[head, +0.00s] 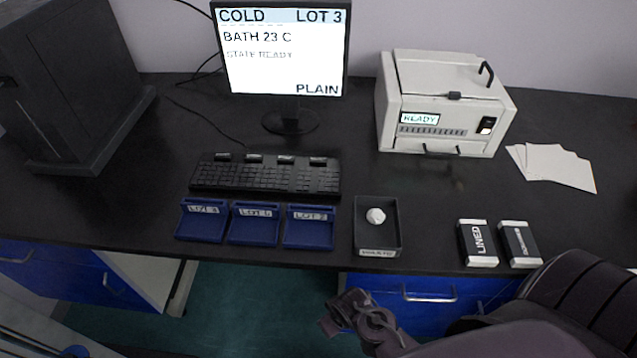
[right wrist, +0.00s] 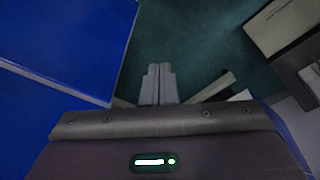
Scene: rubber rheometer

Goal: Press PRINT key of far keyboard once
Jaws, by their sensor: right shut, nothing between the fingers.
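The black keyboard (head: 265,178) lies on the dark table in front of the monitor, with several small raised labelled tabs along its back edge. The tab lettering is too small to read, so I cannot tell which key is PRINT. My right gripper (head: 362,318) is low at the front, below and in front of the table edge, well apart from the keyboard. In the right wrist view its two fingers (right wrist: 157,84) are together with nothing between them. My left gripper is not in the head view.
The monitor (head: 283,50) reads COLD, LOT 3, BATH 23 C, PLAIN. Blue trays (head: 254,238) sit directly in front of the keyboard. A dark tray (head: 390,238) holds a white lump (head: 376,215). A white printer-like machine (head: 440,140) shows READY. Two labelled packs (head: 478,243) and white sheets (head: 552,163) lie right.

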